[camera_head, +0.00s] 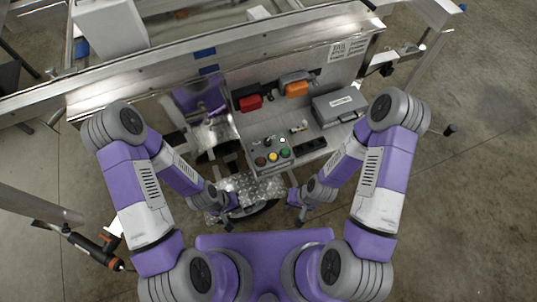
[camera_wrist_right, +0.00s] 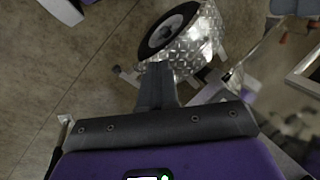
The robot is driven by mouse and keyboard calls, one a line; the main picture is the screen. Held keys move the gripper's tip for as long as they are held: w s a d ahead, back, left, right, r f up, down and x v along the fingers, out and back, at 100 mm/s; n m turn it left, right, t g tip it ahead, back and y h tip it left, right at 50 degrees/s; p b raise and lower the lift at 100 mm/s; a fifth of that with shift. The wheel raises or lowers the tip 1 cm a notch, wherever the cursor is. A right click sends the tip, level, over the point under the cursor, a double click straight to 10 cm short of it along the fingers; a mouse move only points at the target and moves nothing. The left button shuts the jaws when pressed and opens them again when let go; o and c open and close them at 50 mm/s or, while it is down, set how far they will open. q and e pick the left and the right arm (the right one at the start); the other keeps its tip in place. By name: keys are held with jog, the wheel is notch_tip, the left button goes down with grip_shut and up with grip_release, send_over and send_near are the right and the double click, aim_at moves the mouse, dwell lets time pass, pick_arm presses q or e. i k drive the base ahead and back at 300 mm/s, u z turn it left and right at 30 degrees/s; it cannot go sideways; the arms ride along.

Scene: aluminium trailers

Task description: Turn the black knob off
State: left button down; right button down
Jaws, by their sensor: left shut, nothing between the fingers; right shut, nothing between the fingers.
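A grey control box (camera_head: 271,152) with several coloured round buttons sits on the metal panel in the head view. Its front row has a brownish, a yellow and a green button. Small dark controls stand behind them, but I cannot tell clearly which one is the black knob. My left gripper (camera_head: 228,224) is shut and empty, below and left of the box. My right gripper (camera_head: 300,222) is shut and empty, below and right of the box. The shut fingers also show in the right wrist view (camera_wrist_right: 157,84). Neither gripper touches the box.
A red switch (camera_head: 251,103) and an orange switch (camera_head: 297,88) are on the panel behind the box. A grey case (camera_head: 339,105) stands to the right. A wheel under a diamond-plate fender (camera_wrist_right: 185,48) shows in the right wrist view. Bare floor lies at the far right.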

aim_at(267, 142)
jog(key=u, duration=2.6)
jog(key=k, duration=1)
jog(key=z, duration=0.95)
jog(key=i, duration=0.5)
